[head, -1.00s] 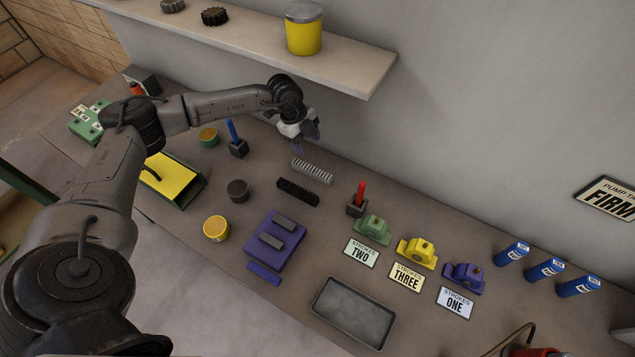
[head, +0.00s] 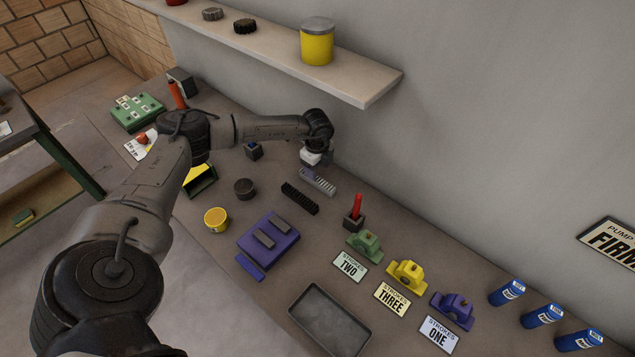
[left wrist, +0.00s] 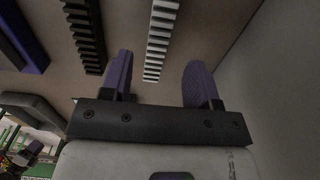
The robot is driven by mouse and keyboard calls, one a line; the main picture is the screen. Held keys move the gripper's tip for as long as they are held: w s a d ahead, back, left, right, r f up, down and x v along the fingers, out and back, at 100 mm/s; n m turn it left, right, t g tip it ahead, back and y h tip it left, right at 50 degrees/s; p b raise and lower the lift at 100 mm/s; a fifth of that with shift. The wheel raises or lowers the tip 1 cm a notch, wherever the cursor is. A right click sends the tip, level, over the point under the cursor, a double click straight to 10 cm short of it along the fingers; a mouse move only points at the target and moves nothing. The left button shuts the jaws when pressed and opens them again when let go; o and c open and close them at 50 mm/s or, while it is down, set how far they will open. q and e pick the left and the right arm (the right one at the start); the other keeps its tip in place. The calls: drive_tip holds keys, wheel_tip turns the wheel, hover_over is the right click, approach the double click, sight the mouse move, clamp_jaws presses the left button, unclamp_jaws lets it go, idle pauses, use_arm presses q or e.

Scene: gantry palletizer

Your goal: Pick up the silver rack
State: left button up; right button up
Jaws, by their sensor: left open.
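The silver rack (head: 318,182) is a short toothed bar lying on the bench near the wall. In the left wrist view the silver rack (left wrist: 160,38) lies between the lines of the two purple fingers, nearer the left finger. My left gripper (head: 310,170) is open above the rack's left end and partly covers it. In the left wrist view my left gripper (left wrist: 160,80) shows its fingers apart with nothing between the pads. A black rack (head: 299,198) lies just in front of the silver one, roughly parallel. My right gripper is not in view.
A purple block fixture (head: 268,240), a grey tray (head: 330,320) and a red-handled tool in a holder (head: 354,215) stand on the bench. A shelf (head: 370,90) juts out from the wall above. Green, yellow and purple pumps (head: 407,274) stand to the right.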

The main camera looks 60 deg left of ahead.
sight(317, 182)
use_arm(q)
drive_tip(key=shift+s+d+f, duration=0.1)
drive_tip(key=shift+d+f, duration=0.05)
drive_tip(key=shift+f, duration=2.8)
drive_tip(key=shift+r, duration=0.1)
clamp_jaws()
